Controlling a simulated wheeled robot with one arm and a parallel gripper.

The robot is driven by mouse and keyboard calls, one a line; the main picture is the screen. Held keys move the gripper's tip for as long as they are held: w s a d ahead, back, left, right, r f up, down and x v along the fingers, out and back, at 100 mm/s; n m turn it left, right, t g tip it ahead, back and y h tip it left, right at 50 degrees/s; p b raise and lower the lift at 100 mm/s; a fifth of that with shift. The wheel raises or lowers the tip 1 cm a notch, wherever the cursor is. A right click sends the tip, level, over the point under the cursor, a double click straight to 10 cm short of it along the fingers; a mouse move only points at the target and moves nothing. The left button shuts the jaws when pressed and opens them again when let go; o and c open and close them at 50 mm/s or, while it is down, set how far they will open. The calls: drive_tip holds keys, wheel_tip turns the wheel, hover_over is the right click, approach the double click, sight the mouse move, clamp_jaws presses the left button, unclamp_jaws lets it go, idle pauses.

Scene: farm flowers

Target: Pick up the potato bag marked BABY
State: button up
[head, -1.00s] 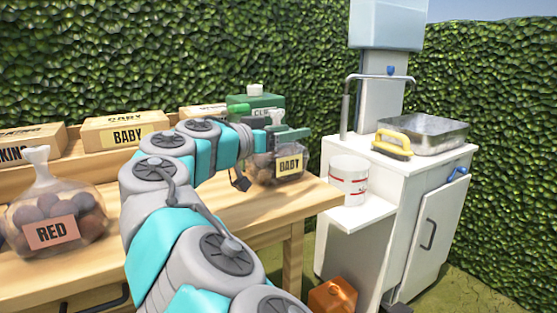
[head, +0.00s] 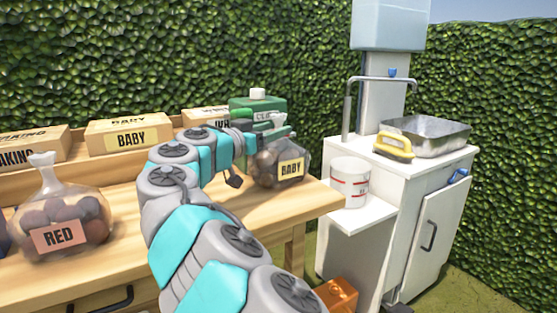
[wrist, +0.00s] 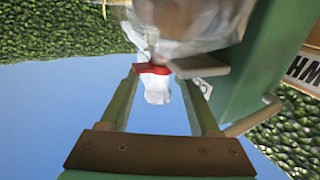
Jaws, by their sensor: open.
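The clear potato bag marked BABY (head: 290,168) stands at the right end of the wooden table, its yellow label facing me. In the wrist view my gripper (wrist: 162,68) is open, with the bag's pale twisted neck (wrist: 157,90) between the fingertips. The bag's body (wrist: 190,22) shows blurred beyond them. I cannot tell whether the fingers touch the neck.
A bag marked RED (head: 62,215) stands at the left of the table. A box marked BABY (head: 130,135) is on the back shelf. A green container (head: 262,103) stands close behind the gripper. A white bucket (head: 350,183) stands on the sink's side shelf, right of the table.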

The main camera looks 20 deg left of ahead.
drive_tip(key=shift+w, duration=0.1)
drive_tip(key=shift+c, duration=0.4)
clamp_jaws()
drive_tip(key=shift+r, duration=0.1)
idle(0.8)
